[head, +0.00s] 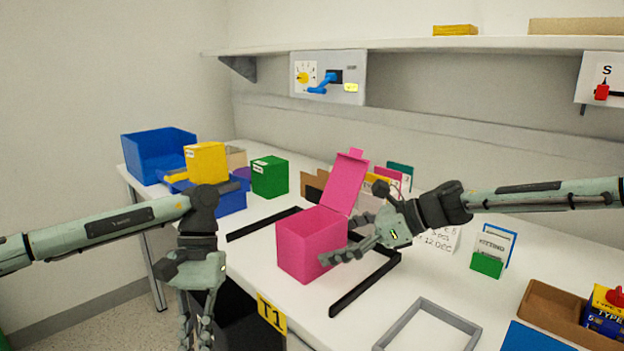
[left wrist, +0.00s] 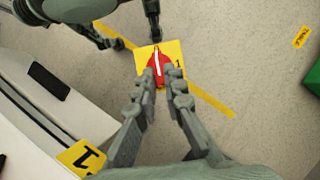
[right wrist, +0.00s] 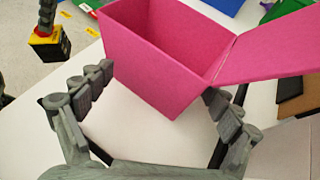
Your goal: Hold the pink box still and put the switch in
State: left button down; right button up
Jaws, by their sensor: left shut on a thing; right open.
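The pink box (head: 308,247) stands on the white table with its lid (head: 346,182) raised. Its open inside shows in the right wrist view, where the box's outer wall (right wrist: 150,70) lies between my fingers. My right gripper (head: 340,245) is open at the box's right side, one finger on each side of a corner; I cannot tell whether they touch it. My left gripper (head: 197,335) hangs beyond the table's front left edge, pointing down. It is shut on the switch (left wrist: 158,62), with a red knob, yellow plate and black body (right wrist: 48,46). The head view does not show the switch.
Black strips (head: 365,285) lie around the box on the table. A grey frame (head: 428,325) and a brown tray (head: 560,312) are at the right. Blue bins (head: 158,150), a yellow box (head: 205,163) and a green box (head: 269,177) stand at the back left.

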jog(key=b+x, duration=0.1)
jog(key=x, duration=0.2)
jog(key=shift+a+f, duration=0.1)
jog(key=shift+w+a+f, duration=0.15)
jog(key=shift+a, duration=0.3)
jog(key=shift+c, duration=0.2)
grip_shut()
jog(key=shift+c, duration=2.4)
grip_release()
jog(key=shift+c, duration=0.5)
